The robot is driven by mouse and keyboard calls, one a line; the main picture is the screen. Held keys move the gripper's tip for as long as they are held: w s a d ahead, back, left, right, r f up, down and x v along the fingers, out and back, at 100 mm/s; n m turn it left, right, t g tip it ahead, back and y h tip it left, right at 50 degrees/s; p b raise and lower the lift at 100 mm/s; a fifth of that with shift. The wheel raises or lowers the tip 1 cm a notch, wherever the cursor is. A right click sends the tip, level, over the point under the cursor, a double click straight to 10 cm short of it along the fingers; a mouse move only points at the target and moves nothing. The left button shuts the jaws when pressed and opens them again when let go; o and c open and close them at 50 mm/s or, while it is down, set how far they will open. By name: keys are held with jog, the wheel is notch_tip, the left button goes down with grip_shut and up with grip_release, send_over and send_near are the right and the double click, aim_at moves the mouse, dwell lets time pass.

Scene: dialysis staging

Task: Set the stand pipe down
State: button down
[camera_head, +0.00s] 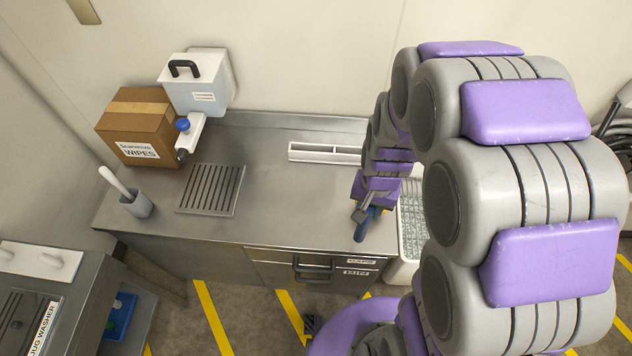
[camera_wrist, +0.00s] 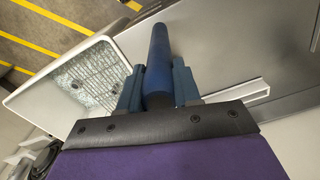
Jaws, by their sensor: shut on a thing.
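The stand pipe (camera_head: 361,228) is a dark blue tube. My gripper (camera_head: 360,212) is shut on it above the right front part of the steel bench (camera_head: 265,200). In the wrist view the stand pipe (camera_wrist: 158,55) sticks out between the two blue fingers of my gripper (camera_wrist: 158,86). Its far end points toward the bench's edge. Part of the pipe is hidden by the fingers, and I cannot tell whether it touches the bench.
A white divided tray (camera_head: 325,147) lies at the bench's back right. A slotted drain grate (camera_head: 211,189), a grey cup (camera_head: 137,205), a wipes box (camera_head: 137,127) and a white container (camera_head: 197,85) occupy the left. A white basin (camera_wrist: 42,110) adjoins the right end. Mid-bench is clear.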

jog(key=w+a+f+b, duration=0.1)
jog(key=w+a+f, duration=0.4)
jog(key=w+a, duration=0.6)
jog(key=shift+w+b, duration=0.3)
jog(key=shift+w, duration=0.35)
jog(key=c, duration=1.2)
grip_release()
jog(key=shift+d+f, duration=0.1)
jog(key=shift+d, duration=0.1)
jog(key=o, duration=0.4)
jog(key=shift+d, duration=0.5)
jog(key=r, duration=0.4)
jog(key=r+p, duration=0.1)
jog(key=r, duration=0.3)
jog(key=a+r, duration=0.1)
jog(key=r, duration=0.3)
jog(key=shift+r, duration=0.1)
